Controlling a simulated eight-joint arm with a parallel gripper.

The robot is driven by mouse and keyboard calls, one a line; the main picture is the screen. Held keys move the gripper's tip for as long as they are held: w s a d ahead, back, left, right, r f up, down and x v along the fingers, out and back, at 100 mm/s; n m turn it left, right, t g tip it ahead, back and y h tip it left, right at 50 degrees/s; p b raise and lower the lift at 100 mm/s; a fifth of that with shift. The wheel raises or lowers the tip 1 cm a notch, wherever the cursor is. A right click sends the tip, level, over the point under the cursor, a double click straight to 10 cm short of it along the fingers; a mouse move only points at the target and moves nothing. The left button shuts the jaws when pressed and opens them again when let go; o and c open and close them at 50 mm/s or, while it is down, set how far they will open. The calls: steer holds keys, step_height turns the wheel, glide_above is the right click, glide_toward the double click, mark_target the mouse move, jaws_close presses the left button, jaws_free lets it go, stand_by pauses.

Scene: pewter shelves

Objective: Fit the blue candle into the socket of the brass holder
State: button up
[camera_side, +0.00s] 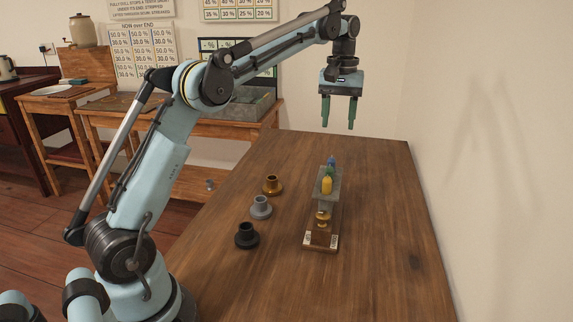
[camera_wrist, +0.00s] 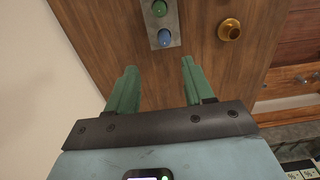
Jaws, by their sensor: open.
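The blue candle (camera_side: 332,161) stands at the far end of a row on a raised grey stand (camera_side: 328,199), behind a green candle (camera_side: 329,173) and a yellow candle (camera_side: 326,186). In the wrist view the blue candle (camera_wrist: 165,38) shows from above, just beyond my fingertips. The brass holder (camera_side: 272,185) stands on the table left of the stand, and its socket looks empty. It also shows in the wrist view (camera_wrist: 229,30), at upper right. My gripper (camera_side: 338,126) is open, empty and pointing down, in the air above the far part of the table.
A grey holder (camera_side: 260,208) and a black holder (camera_side: 246,236) stand in a line nearer than the brass one. The stand has a wooden base (camera_side: 321,239). The table's right side is clear, with a wall beyond. A side bench with a grey tray (camera_side: 250,104) stands behind.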

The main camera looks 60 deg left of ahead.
mark_target(332, 158)
step_height(332, 158, down, 6)
steer(key=shift+f, duration=0.1)
steer(key=shift+s+a+f, duration=0.15)
steer(key=shift+f, duration=1.15)
steer(key=shift+s+a+f, duration=0.15)
steer(key=shift+f, duration=1.15)
jaws_close()
